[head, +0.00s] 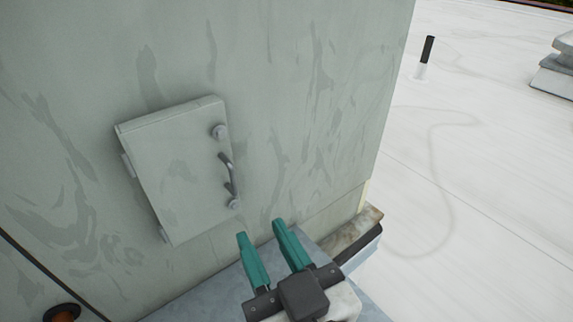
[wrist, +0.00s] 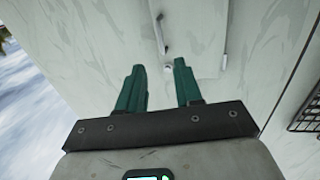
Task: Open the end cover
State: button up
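The end cover (head: 177,168) is a pale grey panel, shut against the grey-green cooler wall. Hinges show on its left edge.
The cooler wall (head: 310,80) fills the left and middle. A ledge or rail end (head: 352,232) juts out at the wall's lower right corner. An orange-brown round fitting (head: 62,313) sits at the lower left. The white roof (head: 460,180) at right is mostly open, with a black-topped pipe (head: 427,52).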

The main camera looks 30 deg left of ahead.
aim_at(234, 177)
jog(key=x, duration=0.3)
jog(key=p+x, duration=0.1)
jog(key=x, duration=0.3)
jog(key=r+p+x, duration=0.1)
jog(key=x, duration=0.3)
jog(key=shift+s, duration=0.1)
grip_shut()
dwell(1.2)
